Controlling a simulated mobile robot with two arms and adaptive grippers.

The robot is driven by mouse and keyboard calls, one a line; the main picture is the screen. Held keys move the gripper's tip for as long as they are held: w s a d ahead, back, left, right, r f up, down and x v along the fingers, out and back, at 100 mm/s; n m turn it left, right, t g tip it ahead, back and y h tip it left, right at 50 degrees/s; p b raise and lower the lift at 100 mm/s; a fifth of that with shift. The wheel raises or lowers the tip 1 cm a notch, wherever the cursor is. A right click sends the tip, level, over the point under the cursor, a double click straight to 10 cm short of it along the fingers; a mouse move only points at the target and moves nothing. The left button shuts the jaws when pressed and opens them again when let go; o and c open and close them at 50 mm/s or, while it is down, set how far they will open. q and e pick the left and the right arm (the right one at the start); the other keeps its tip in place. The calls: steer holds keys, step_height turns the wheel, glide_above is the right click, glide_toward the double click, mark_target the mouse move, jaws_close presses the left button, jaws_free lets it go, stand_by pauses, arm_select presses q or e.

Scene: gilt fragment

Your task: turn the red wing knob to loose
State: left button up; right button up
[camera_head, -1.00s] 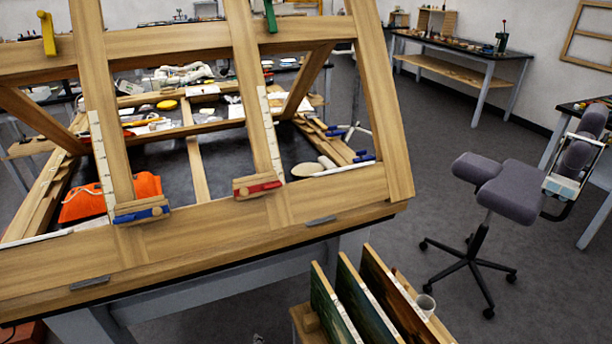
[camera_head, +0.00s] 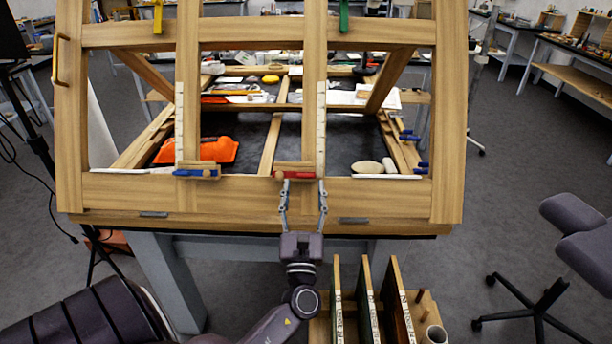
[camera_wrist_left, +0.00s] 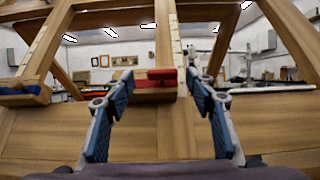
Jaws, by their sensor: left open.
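The red wing knob (camera_head: 295,175) lies flat and crosswise on a small wooden block at the lower rail of the tilted wooden frame (camera_head: 240,220). In the left wrist view the red knob (camera_wrist_left: 161,73) shows ahead, between the fingertips as seen in the picture. My left gripper (camera_head: 303,190) is open, in front of the lower rail and just below the knob. In the left wrist view its blue-padded fingers (camera_wrist_left: 158,90) are spread, with nothing between them. I cannot tell the exact gap to the knob. My right gripper is not in view.
A blue wing knob (camera_head: 195,173) sits on another block to the left. A green clip (camera_head: 344,16) and a yellow clip (camera_head: 157,16) are on the upper rail. A rack of panels (camera_head: 368,300) stands below right.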

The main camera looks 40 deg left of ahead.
mark_target(306, 177)
arm_select(q)
steer(key=shift+p+x, duration=0.3)
steer(key=shift+x, duration=0.95)
steer(key=shift+w+r, duration=0.15)
steer(key=shift+w, duration=0.15)
steer(key=shift+a, duration=0.1)
steer(key=c, duration=1.2)
steer(key=shift+o, duration=0.2)
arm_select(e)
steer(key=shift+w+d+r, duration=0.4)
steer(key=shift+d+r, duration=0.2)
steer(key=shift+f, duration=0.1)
